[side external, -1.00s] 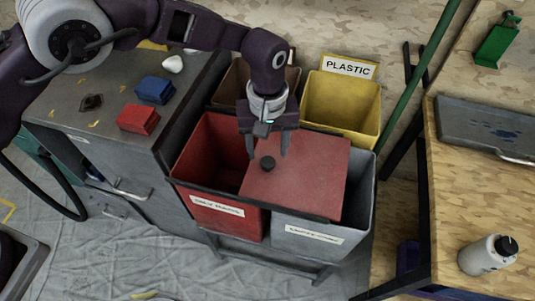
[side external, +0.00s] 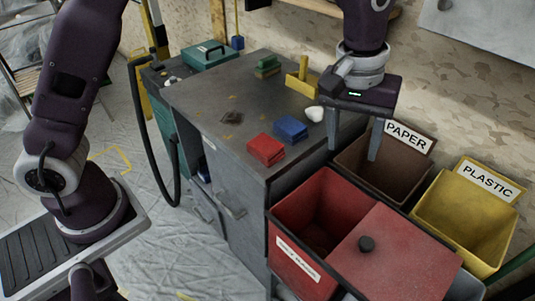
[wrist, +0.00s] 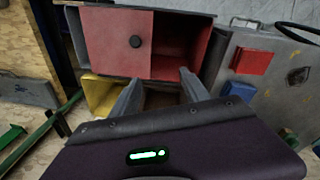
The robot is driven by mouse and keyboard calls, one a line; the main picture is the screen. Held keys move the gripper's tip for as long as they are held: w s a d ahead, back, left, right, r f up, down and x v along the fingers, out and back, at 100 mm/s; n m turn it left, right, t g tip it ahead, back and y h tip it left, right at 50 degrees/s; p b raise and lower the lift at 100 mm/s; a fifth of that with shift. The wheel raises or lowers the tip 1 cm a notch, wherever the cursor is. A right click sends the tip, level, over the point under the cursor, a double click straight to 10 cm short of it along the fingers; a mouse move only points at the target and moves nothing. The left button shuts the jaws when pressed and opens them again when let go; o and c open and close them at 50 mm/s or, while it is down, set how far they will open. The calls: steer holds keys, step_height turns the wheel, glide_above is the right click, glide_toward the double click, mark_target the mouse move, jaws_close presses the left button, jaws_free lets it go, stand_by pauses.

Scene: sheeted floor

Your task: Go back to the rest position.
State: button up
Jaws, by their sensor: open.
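My gripper (side external: 354,150) is open and empty, its fingers pointing down. In the side external view it hangs near the cabinet's right edge, in front of the brown PAPER bin (side external: 398,175). Its height above the bin is hard to tell. The two fingers also show in the wrist view (wrist: 160,80), with nothing between them. A red lid (side external: 398,262) with a black knob (side external: 366,243) lies apart from the gripper, beside the open part of the red bin (side external: 300,207). The lid also shows in the wrist view (wrist: 112,60).
A yellow PLASTIC bin (side external: 462,225) stands right of the brown one. On the grey cabinet (side external: 205,92) lie a red block (side external: 265,150), a blue block (side external: 290,129), a white lump (side external: 314,113), a green block (side external: 267,66) and a yellow piece (side external: 303,77).

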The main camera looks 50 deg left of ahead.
steer(key=s+a+r+m+t, duration=0.2)
steer(key=s+a+r+t, duration=0.1)
steer(key=s+a+r, duration=1)
steer(key=s+a+f+m, duration=0.1)
steer(key=s+a+f, duration=0.1)
steer(key=s, duration=0.4)
steer(key=s+a+f+t+y, duration=0.1)
steer(key=s+a+f, duration=0.1)
steer(key=s+a, duration=0.3)
steer(key=shift+s+f+m, duration=0.3)
steer(key=shift+s+m, duration=0.1)
steer(key=shift+s, duration=0.25)
